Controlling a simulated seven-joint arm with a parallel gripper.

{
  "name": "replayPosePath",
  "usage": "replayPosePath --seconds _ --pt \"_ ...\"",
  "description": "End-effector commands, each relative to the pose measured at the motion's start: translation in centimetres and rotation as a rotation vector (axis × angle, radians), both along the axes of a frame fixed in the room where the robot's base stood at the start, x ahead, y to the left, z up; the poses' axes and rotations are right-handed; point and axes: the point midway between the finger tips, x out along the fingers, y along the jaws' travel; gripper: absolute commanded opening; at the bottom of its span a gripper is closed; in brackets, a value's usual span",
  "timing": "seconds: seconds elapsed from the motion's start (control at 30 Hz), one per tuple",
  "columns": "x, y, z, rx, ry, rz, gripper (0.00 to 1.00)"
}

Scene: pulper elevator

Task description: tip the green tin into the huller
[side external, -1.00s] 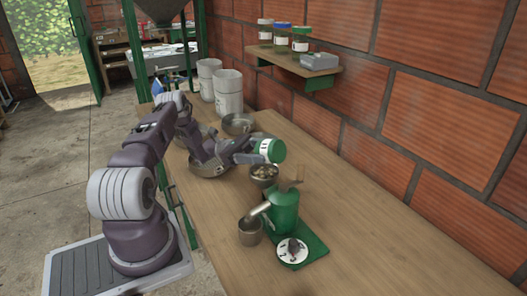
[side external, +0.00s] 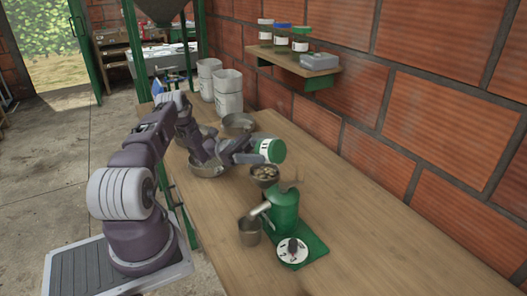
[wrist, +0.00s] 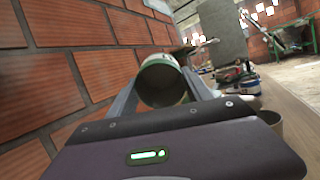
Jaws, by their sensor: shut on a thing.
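The green tin (side external: 271,150), white with green bands, is held on its side by my gripper (side external: 254,153) above the workbench. In the wrist view the tin (wrist: 163,82) sits between the two fingers, its dark round end facing the camera. The huller (side external: 284,212) is a green upright body with a crank on a green base, below the tin and nearer the camera. A small bowl (side external: 264,181) with pale pieces in it is just behind the huller, under the tin; I cannot tell whether it is joined to the huller.
Metal bowls (side external: 238,124) and pale buckets (side external: 228,95) stand farther back. A wall shelf (side external: 298,68) carries jars. The bench's front right is clear.

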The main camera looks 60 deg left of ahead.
Motion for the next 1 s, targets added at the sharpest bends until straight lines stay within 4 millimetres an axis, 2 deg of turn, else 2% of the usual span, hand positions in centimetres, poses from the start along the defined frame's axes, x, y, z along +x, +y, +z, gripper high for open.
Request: replayPosePath --seconds 0.17,0.4,0.63,0.83,1.0 --pt "0.0 0.0 0.8 0.063 0.024 -0.002 0.12" --pt "0.0 0.0 4.0 0.434 0.196 0.000 0.12" --pt "0.1 0.0 5.4 0.607 0.278 -0.001 0.12" --pt "0.1 -0.1 8.7 0.968 0.439 0.000 0.12" --pt "0.0 0.0 9.7 1.106 0.514 0.000 0.12"
